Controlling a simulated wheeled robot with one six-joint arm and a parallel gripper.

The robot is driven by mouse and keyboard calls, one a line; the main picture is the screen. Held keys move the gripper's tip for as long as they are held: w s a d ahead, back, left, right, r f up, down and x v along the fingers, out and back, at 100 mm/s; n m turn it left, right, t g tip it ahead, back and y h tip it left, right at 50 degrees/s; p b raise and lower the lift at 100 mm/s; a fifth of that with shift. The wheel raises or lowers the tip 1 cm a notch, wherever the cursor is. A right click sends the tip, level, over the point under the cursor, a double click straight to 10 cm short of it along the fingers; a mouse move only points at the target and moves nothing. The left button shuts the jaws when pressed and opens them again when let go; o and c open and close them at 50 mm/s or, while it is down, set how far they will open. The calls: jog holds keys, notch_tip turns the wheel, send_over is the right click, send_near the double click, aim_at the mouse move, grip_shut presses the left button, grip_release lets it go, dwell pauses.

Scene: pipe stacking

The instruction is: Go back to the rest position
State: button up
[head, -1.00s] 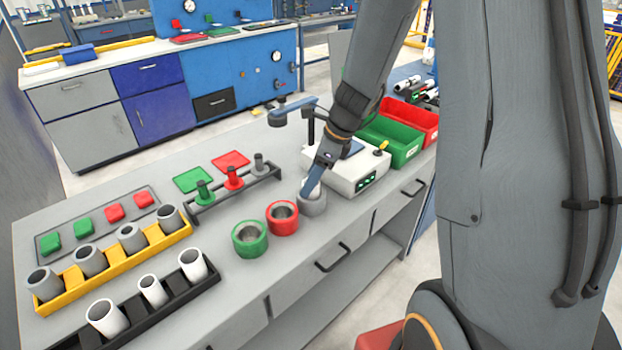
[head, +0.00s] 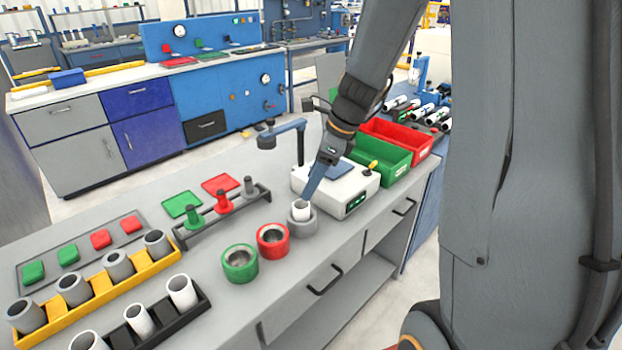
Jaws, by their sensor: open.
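My arm comes down from the top right, and my gripper (head: 306,200) is at its blue-grey lower end. The gripper is just above and behind a white pipe (head: 301,209) that stands upright in the grey ring holder (head: 302,226). The fingertips overlap the pipe's rim in the picture, so I cannot tell whether they still touch it. The red ring holder (head: 273,241) and the green ring holder (head: 240,264) stand to the left, with no pipe in them.
A white device (head: 338,188) with a blue-grey post and arm stands close behind the gripper. Green (head: 380,160) and red (head: 405,139) bins are to its right. A yellow rack (head: 120,285) of grey pipes and a black rack (head: 190,318) of white pipes are at left.

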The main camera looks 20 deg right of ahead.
jog(key=s+a+f+n+h, duration=0.1)
jog(key=s+n+h, duration=0.1)
jog(key=s+n, duration=0.6)
jog(key=s+a+f+n+g+h, duration=0.1)
jog(key=s+n, duration=0.8)
jog(key=n, duration=0.7)
jog(key=shift+s+a+f+h, duration=0.2)
jog(key=shift+a+f+h, duration=0.05)
jog(key=shift+a+h, duration=0.15)
